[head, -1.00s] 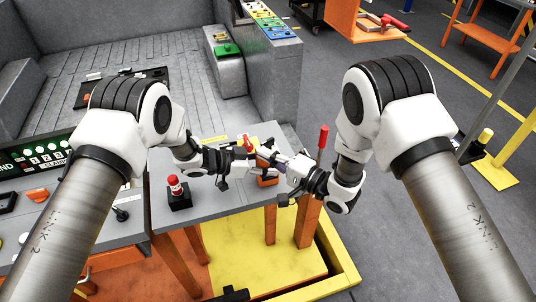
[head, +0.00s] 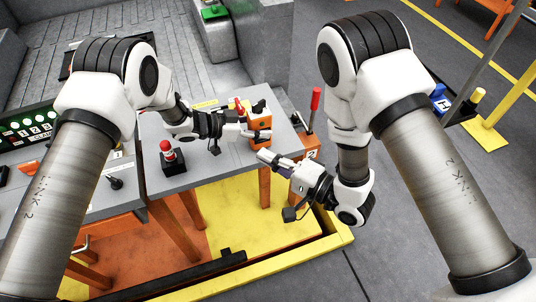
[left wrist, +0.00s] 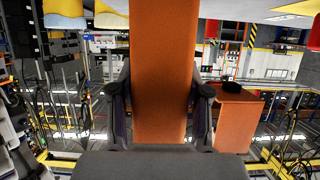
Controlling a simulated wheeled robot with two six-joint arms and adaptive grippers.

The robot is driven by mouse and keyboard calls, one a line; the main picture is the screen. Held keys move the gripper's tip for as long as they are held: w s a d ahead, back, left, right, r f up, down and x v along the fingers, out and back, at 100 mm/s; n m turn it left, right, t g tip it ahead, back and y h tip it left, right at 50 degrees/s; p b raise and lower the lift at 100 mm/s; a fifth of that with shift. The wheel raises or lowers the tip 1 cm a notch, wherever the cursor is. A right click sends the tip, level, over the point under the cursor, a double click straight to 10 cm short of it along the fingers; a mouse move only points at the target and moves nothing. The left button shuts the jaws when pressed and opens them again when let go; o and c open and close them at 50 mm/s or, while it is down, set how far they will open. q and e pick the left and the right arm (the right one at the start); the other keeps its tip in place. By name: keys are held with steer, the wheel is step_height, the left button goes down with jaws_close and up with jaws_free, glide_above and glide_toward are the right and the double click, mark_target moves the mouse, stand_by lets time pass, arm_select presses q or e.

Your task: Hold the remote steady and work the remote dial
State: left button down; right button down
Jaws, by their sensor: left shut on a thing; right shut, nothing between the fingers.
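The remote (head: 261,129) is an orange box with black and red parts on top, near the right end of the grey table. My left gripper (head: 257,135) is shut on its body from the left. In the left wrist view the orange body (left wrist: 165,75) stands upright between the two dark fingers (left wrist: 160,108). My right gripper (head: 268,158) is shut and empty, just below the remote in the head view and apart from it. I cannot tell which top part is the dial; none of it shows in the left wrist view.
A red-topped button on a black base (head: 170,157) stands left on the table (head: 205,175). A red-handled lever (head: 315,105) rises from an orange box marked 2 (head: 311,146) at the right. Yellow framing (head: 245,215) lies below.

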arm_select(q)
steer(key=shift+c, duration=2.2)
jaws_free()
